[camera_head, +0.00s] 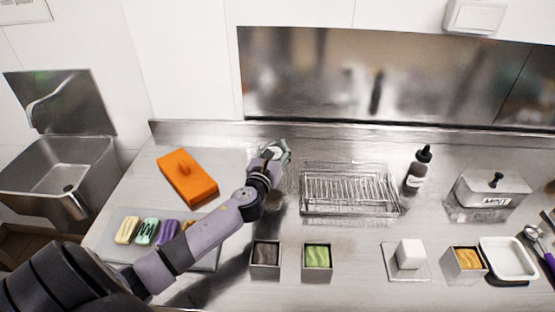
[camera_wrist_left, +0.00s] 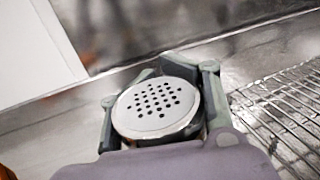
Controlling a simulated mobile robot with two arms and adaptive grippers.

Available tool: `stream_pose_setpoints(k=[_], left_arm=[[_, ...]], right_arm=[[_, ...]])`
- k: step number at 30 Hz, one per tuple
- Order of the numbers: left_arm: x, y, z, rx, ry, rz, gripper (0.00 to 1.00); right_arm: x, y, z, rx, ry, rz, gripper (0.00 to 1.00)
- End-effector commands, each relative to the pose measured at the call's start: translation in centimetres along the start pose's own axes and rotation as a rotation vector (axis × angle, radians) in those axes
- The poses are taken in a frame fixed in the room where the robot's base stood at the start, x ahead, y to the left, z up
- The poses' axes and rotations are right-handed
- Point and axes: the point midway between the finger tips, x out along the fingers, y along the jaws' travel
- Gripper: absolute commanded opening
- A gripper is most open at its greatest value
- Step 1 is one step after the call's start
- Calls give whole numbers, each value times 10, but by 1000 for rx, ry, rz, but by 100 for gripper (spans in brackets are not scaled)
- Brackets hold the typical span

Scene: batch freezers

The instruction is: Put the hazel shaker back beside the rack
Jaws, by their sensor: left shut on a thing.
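My left gripper (camera_head: 272,152) is at the back of the steel counter, just left of the wire rack (camera_head: 350,192). In the left wrist view, the gripper (camera_wrist_left: 160,105) is shut around a round shaker (camera_wrist_left: 155,108) with a pale, perforated lid. The shaker looks upright; its lower body is hidden by the gripper, and I cannot tell whether its base touches the counter. The rack's wire edge (camera_wrist_left: 285,115) shows to the right of the shaker in the wrist view, apart from it. My right gripper is not in view.
An orange box (camera_head: 187,177) lies left of my gripper. A dark dropper bottle (camera_head: 417,170) and a MINT tin (camera_head: 490,192) stand right of the rack. In front are a brown-filled tub (camera_head: 266,254), a green-filled tub (camera_head: 317,256) and a white block (camera_head: 410,254). A steel backsplash (camera_head: 200,130) runs behind.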

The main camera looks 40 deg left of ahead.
Motion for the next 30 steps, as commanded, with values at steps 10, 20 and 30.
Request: stream_pose_setpoints(k=[10,20,30], left_arm=[[0,0,-36,0,2,0,4],[0,0,-38,0,2,0,35],[0,0,-38,0,3,0,58]], right_arm=[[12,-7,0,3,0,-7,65],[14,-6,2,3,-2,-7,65],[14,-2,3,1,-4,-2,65]])
